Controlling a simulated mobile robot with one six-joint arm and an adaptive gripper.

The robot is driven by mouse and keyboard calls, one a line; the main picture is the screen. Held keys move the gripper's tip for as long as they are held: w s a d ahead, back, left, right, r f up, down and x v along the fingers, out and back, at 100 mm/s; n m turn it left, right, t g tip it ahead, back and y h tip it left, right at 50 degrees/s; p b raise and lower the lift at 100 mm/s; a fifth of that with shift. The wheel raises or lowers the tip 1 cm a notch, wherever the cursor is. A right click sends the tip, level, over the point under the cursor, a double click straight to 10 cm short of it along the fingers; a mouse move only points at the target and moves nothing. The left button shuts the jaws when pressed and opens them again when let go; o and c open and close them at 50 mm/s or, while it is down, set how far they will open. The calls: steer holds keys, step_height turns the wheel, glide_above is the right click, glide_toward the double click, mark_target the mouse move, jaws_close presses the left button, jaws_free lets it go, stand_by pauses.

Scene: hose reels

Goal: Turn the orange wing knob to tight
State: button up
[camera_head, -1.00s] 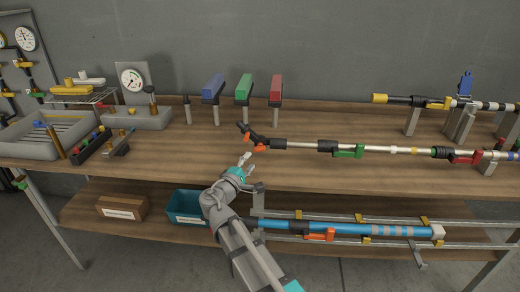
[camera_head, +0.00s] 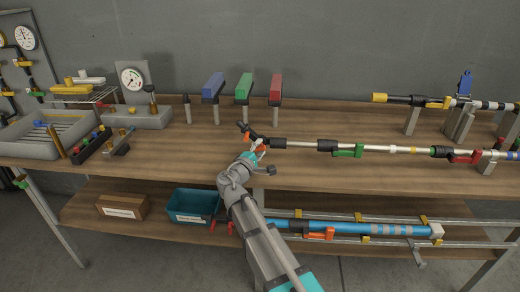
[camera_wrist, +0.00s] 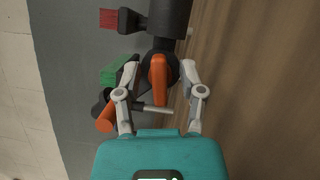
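The orange wing knob (camera_wrist: 158,80) sits at the black joint near the left end of the long pole in the head view, where it is partly hidden by my gripper (camera_head: 257,150). In the wrist view the knob stands between the two fingers of my gripper (camera_wrist: 160,68). The fingers are open, one on each side, with a visible gap to the knob on both sides. The black grip (camera_wrist: 168,18) of the pole lies just beyond it. A second orange part (camera_wrist: 106,118) is at lower left, beside a thin metal rod (camera_wrist: 152,108).
The pole (camera_head: 400,150) runs right along the wooden bench (camera_head: 165,165), with a green clamp (camera_head: 347,151) and a red clamp (camera_head: 465,157). Blue, green and red blocks stand behind. A blue pole (camera_head: 370,229) and teal bin (camera_head: 193,203) are on the lower shelf.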

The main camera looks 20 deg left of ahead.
jaws_close()
steer(key=shift+r+m+p, duration=0.1)
steer(key=shift+m+p, duration=0.3)
steer(key=shift+m, duration=0.1)
steer(key=m+g+p, duration=0.1)
steer(key=m+p, duration=0.1)
steer(key=m, duration=0.1)
steer(key=shift+g, duration=0.3)
steer(key=m+g+p, duration=0.1)
steer(key=m, duration=0.1)
steer(key=m+y+p, duration=0.1)
steer(key=m+p, duration=0.1)
steer(key=shift+d+m+g+y, duration=0.1)
steer(key=shift+m+g+y, duration=0.2)
steer(key=shift+m+g, duration=0.1)
steer(key=m+g+y+p, duration=0.1)
steer(key=m+y+p, duration=0.1)
steer(key=m, duration=0.1)
steer(key=shift+m, duration=0.4)
steer(key=m+g+y, duration=0.1)
steer(key=m+y, duration=0.1)
steer(key=m, duration=0.1)
steer(key=shift+p, duration=0.4)
